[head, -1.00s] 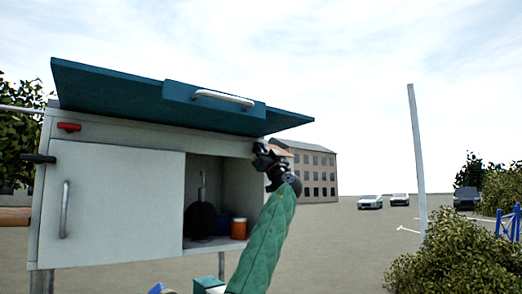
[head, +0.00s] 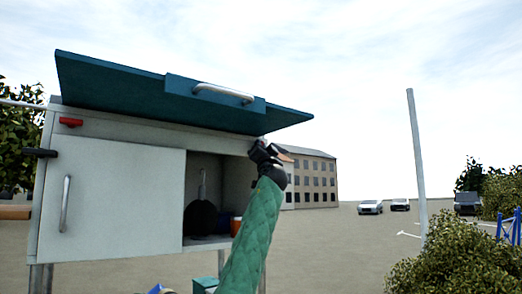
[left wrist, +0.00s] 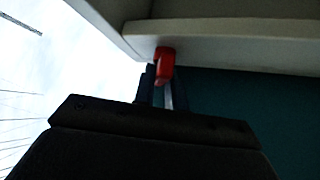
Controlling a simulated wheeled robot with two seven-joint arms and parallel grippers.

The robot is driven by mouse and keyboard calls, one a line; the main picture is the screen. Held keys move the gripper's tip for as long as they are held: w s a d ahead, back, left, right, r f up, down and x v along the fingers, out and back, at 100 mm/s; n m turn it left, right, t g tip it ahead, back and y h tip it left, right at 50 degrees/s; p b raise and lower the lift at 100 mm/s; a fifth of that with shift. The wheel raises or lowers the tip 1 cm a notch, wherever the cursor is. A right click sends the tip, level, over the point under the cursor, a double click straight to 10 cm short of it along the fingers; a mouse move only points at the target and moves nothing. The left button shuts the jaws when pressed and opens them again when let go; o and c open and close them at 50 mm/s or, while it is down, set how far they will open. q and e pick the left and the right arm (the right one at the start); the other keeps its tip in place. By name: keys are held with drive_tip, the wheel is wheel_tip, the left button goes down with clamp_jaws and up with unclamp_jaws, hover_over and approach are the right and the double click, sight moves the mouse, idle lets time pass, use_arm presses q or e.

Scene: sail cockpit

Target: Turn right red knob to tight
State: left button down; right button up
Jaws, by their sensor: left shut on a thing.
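A white cabinet (head: 118,200) with a raised teal lid (head: 150,95) stands at the left in the head view. My left gripper (head: 262,152) is at the cabinet's upper right corner, just under the lid, on a green-sleeved arm. It hides the right red knob in the head view. In the left wrist view the right red knob (left wrist: 165,65) shows against a pale panel, and my left gripper (left wrist: 164,95) is shut on it. Another red knob (head: 70,122) sits at the cabinet's upper left. My right gripper is not in view.
The cabinet's open right compartment holds a dark round object (head: 201,218) and an orange jar (head: 236,225), partly hidden by my arm. A silver handle (head: 65,204) is on the closed left door. A pale post (head: 417,165) and a bush (head: 450,262) stand at the right.

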use_arm(q)
drive_tip(key=shift+r+m+h, duration=0.1)
drive_tip(key=shift+m+h, duration=1.2)
drive_tip(key=shift+m, duration=0.2)
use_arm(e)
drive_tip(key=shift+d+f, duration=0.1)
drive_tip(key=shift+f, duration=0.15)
use_arm(q)
drive_tip(key=shift+m+h, duration=0.5)
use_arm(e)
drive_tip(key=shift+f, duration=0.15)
use_arm(q)
drive_tip(key=c, duration=1.4)
unclamp_jaws()
drive_tip(key=shift+c, duration=0.2)
drive_tip(key=shift+d, duration=0.1)
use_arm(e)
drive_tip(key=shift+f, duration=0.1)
